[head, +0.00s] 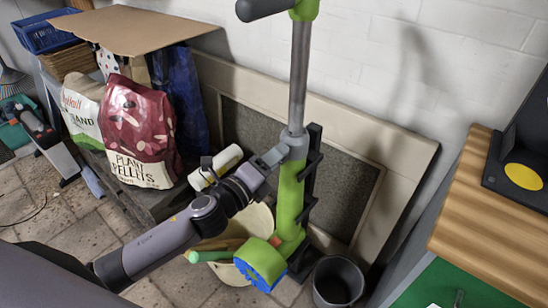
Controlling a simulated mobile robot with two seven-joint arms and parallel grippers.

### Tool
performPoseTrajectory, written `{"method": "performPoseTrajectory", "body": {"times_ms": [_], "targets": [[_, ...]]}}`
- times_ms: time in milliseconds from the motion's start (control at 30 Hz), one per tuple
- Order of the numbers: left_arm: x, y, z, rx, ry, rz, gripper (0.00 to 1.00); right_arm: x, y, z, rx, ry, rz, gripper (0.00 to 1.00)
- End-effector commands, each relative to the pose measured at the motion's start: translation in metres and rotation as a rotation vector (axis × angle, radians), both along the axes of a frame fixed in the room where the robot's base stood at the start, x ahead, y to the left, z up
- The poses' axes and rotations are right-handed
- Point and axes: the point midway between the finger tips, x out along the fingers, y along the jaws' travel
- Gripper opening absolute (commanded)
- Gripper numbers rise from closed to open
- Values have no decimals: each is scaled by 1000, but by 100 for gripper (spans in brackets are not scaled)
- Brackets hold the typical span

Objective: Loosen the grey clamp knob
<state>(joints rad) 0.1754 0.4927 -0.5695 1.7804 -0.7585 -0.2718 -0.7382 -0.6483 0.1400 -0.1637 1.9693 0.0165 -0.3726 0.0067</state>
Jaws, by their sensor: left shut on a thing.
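A green upright tool (290,205) with a metal pole (300,75) leans near the wall. A grey clamp collar (295,143) joins the pole and the green body. My left arm reaches in from the lower left. My left gripper (275,155) is at the left side of the collar, shut on a small grey part there, which I take to be the grey clamp knob. The fingers mostly hide the knob, so its turn cannot be told. My right gripper is not in view.
A red plant pellets bag (138,130) and a white bag (83,110) stand at left under a cardboard sheet (135,28). A framed panel (340,135) leans behind the tool. A dark bucket (338,281) stands below right. A wooden worktop (490,225) is at right.

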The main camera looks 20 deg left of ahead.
Motion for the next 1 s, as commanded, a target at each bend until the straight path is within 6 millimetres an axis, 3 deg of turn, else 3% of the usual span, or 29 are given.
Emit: {"method": "performPoseTrajectory", "body": {"times_ms": [600,1000], "targets": [[0,0,0,-512,186,5,9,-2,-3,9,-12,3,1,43],[0,0,-2,-675,246,7,9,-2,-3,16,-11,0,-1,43]]}}
